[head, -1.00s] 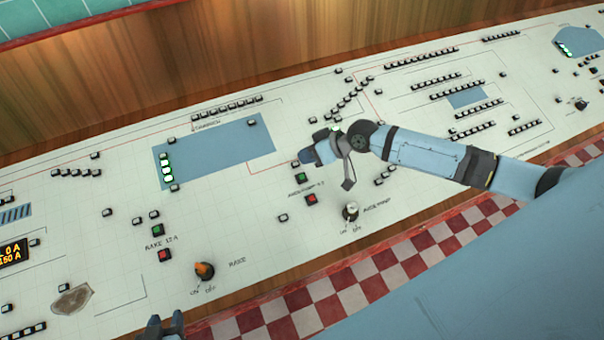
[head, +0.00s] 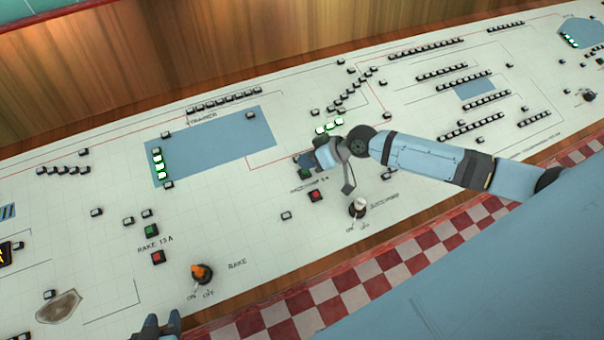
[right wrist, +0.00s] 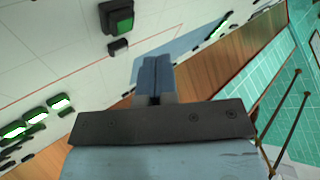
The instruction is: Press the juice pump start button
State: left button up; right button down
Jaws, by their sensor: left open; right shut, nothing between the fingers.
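The juice pump start button (head: 305,174) is a green button above a red one, beside printed lettering on the white control panel. It is partly hidden by my right gripper (head: 302,160) in the head view. The right gripper is shut and empty, with its tips at the button's upper edge; I cannot tell whether they touch it. In the right wrist view the closed fingers (right wrist: 153,75) point toward the panel, and a green button (right wrist: 117,15) shows at the upper left; I cannot tell which one. My left gripper (head: 157,326) is open at the bottom edge of the head view.
The red button (head: 316,196) and a pale rotary switch (head: 359,207) lie close by. Another green button (head: 152,230) and an orange switch (head: 202,272) are farther left. Lit lamps (head: 330,127) are just above the right gripper. A checkered strip (head: 330,295) edges the panel.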

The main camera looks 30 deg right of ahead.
aim_at(305, 172)
pick_arm(q)
jog(key=shift+w+d+f, duration=0.1)
jog(key=shift+d+f, duration=0.15)
jog(key=shift+f, duration=0.05)
pick_arm(e)
jog(key=shift+w+a+f, duration=0.1)
jog(key=shift+f, duration=0.5)
pick_arm(q)
jog(key=shift+d, duration=0.35)
pick_arm(e)
jog(key=shift+w+f, duration=0.1)
jog(key=shift+f, duration=0.15)
pick_arm(q)
jog(key=shift+d+r, duration=0.15)
jog(key=shift+d, duration=0.4)
pick_arm(e)
jog(key=shift+d+f, duration=0.1)
jog(key=shift+d, duration=0.25)
pick_arm(q)
jog(key=shift+a, duration=0.55)
pick_arm(e)
jog(key=shift+a, duration=0.2)
pick_arm(q)
jog(key=shift+f, duration=0.2)
jog(key=shift+d, duration=0.15)
jog(key=shift+r, duration=0.1)
jog(key=shift+b, duration=0.35)
